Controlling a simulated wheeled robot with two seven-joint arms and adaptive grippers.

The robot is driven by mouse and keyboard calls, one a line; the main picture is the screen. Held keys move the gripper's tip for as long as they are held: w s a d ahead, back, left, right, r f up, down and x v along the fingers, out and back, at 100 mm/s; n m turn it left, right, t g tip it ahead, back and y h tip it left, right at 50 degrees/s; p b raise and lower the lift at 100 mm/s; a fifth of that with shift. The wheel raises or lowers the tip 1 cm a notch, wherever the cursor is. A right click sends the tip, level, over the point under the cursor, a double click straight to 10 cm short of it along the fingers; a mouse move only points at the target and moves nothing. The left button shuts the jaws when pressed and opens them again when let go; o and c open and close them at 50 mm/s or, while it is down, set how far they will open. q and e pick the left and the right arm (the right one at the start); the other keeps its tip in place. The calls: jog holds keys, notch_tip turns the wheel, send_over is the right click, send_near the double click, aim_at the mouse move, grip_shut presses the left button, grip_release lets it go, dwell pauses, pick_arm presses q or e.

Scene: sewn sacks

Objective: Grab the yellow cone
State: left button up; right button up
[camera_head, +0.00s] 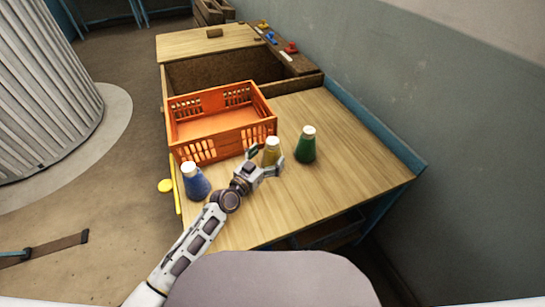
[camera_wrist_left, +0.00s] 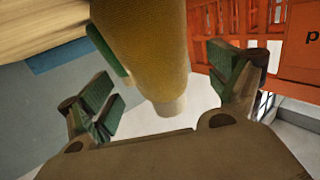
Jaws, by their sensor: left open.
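The yellow cone (camera_head: 271,152) with a pale top stands on the wooden table, between the blue cone (camera_head: 195,182) and the green cone (camera_head: 305,146). My left gripper (camera_head: 268,164) is open at the yellow cone, with a finger on either side of it in the head view. In the left wrist view the yellow cone (camera_wrist_left: 148,45) fills the space between the open fingers (camera_wrist_left: 165,100), its narrow pale end toward the palm side. Whether the fingers touch it I cannot tell. My right gripper is not in view.
An empty-looking orange crate (camera_head: 220,125) stands just behind the cones and also shows in the left wrist view (camera_wrist_left: 297,45). The table (camera_head: 345,175) is clear to the right of the green cone. A wall runs along the right side.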

pick_arm(q)
jog(key=shift+x, duration=1.6)
jog(key=shift+c, duration=0.5)
jog(key=c, duration=1.1)
jog(key=shift+r, duration=0.15)
jog(key=shift+c, duration=0.2)
